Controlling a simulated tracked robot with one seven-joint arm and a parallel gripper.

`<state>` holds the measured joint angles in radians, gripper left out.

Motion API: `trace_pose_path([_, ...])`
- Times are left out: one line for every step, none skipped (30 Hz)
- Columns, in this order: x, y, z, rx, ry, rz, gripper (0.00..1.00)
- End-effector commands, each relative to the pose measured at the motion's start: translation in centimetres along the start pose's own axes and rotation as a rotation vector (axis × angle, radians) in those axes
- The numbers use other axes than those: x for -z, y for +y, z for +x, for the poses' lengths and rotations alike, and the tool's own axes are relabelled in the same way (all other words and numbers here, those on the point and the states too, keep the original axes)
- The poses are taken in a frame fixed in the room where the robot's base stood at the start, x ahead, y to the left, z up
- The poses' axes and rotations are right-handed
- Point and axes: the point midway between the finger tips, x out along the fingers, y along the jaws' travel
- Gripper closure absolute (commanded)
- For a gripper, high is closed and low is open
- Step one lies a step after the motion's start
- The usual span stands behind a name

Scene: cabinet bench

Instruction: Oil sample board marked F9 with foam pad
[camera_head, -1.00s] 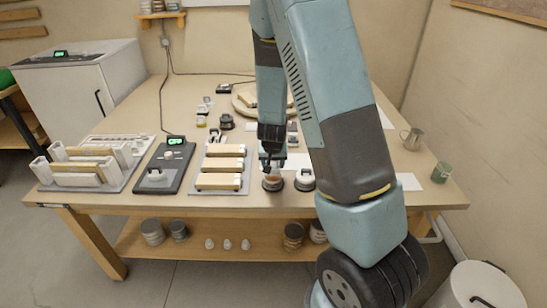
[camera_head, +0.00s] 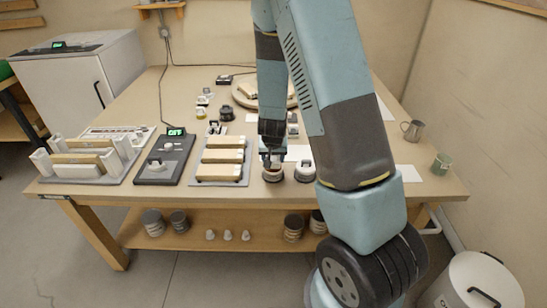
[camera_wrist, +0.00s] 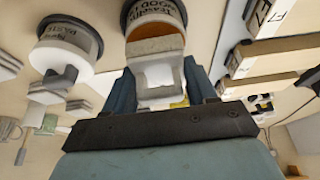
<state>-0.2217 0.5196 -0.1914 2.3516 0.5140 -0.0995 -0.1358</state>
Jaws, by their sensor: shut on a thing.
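My gripper (camera_head: 271,158) is shut on a pale foam pad (camera_wrist: 160,75), which shows between its fingers in the wrist view. The pad is directly at the mouth of an open tin of orange-brown oil (camera_wrist: 158,22); whether it touches the oil I cannot tell. The same oil tin (camera_head: 272,175) stands near the bench's front edge in the head view. Several pale wooden boards (camera_head: 220,156) lie in a row on a grey mat left of the tin. Board ends with dark marks (camera_wrist: 262,14) show in the wrist view; I cannot read F9 on any.
A paste tin (camera_wrist: 68,45) with a white top and grey grip stands beside the oil tin, also in the head view (camera_head: 305,173). A scale (camera_head: 165,158) and a white rack (camera_head: 84,160) stand left of the boards. A metal jug (camera_head: 412,131) and green cup (camera_head: 441,164) stand right.

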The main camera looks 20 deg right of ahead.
Motion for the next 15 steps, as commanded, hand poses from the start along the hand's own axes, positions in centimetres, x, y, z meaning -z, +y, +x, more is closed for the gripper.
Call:
trace_pose_path([0.0,0.01,0.01,0.0,0.0,0.0,0.68])
trace_pose_path([0.0,0.02,0.03,0.0,0.0,0.0,0.68])
trace_pose_path([-0.01,0.02,0.05,0.0,0.0,0.0,0.68])
trace_pose_path([-0.02,0.03,0.07,0.0,0.0,0.0,0.68])
trace_pose_path([-0.03,0.03,0.1,0.0,0.0,0.0,0.68])
trace_pose_path([-0.04,0.04,0.13,-0.001,0.0,0.0,0.68])
trace_pose_path([-0.05,0.05,0.16,-0.001,0.0,0.0,0.68])
trace_pose_path([-0.06,0.05,0.19,-0.001,0.0,0.0,0.68])
trace_pose_path([-0.08,0.06,0.23,-0.001,0.0,0.0,0.68])
trace_pose_path([-0.09,0.07,0.26,-0.001,0.0,0.001,0.68])
trace_pose_path([-0.1,0.07,0.29,-0.001,-0.001,0.001,0.68])
trace_pose_path([-0.12,0.07,0.33,-0.001,-0.001,0.001,0.68])
trace_pose_path([-0.12,0.07,0.35,-0.001,-0.001,0.001,0.68])
trace_pose_path([-0.14,0.08,0.38,-0.001,-0.001,0.001,0.68])
trace_pose_path([-0.15,0.08,0.42,-0.001,-0.001,0.001,0.68])
